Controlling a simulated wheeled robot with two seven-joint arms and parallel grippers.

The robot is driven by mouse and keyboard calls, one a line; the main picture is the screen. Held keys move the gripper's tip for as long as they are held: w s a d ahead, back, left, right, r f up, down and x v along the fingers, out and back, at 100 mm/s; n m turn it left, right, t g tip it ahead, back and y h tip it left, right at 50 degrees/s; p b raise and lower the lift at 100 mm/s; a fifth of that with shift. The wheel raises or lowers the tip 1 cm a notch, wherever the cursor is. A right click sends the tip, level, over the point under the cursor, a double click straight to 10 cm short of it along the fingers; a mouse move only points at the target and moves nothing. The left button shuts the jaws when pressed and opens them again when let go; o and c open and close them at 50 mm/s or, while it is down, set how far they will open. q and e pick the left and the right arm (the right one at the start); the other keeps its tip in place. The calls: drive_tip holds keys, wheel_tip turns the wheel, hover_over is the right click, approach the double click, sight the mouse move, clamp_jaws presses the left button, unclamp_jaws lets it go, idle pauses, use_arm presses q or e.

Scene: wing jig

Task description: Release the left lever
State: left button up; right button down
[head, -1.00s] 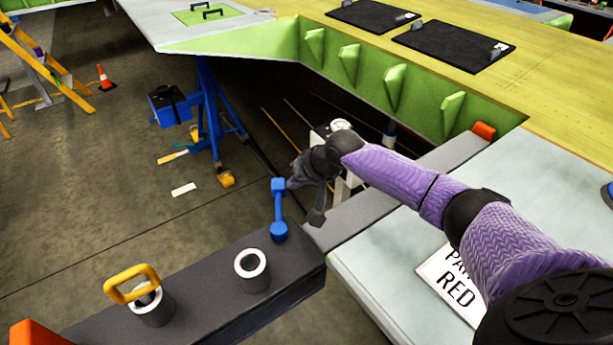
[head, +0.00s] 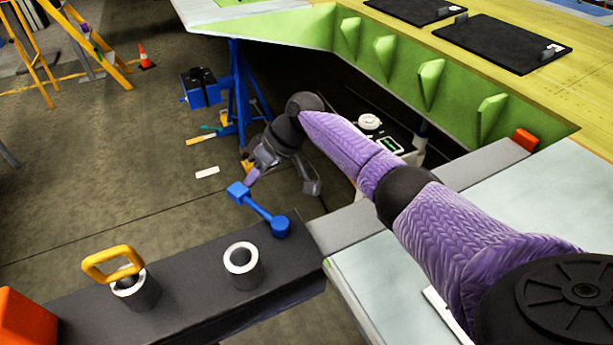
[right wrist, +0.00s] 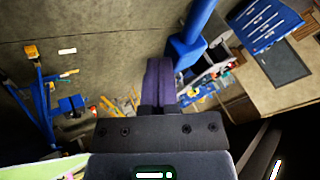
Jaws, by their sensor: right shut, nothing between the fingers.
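A blue lever (head: 260,211) stands at the right end of the dark beam, its bar leaning to the left from a round pivot to a square end. My right gripper (head: 251,181) is just above and behind that square end; I cannot tell whether they touch. In the right wrist view its purple fingers (right wrist: 160,82) are together with nothing between them. A blue bar with a block end, apparently the lever (right wrist: 190,48), is right beside the fingers. My left gripper is not in view.
The dark beam (head: 190,290) carries a white-rimmed socket (head: 242,263) and another with a yellow handle (head: 112,265). A green-and-yellow wing structure (head: 410,65) stands behind my right arm. A blue stand (head: 238,95) and an orange cone (head: 145,57) are on the floor.

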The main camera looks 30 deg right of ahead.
sight(237, 188)
drive_tip(key=shift+a+n+g, duration=0.6)
drive_tip(key=shift+a+n, duration=0.3)
drive_tip(key=shift+a, duration=0.1)
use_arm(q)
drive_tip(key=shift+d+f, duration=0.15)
use_arm(e)
drive_tip(key=shift+s+a, duration=0.15)
drive_tip(key=shift+a, duration=0.4)
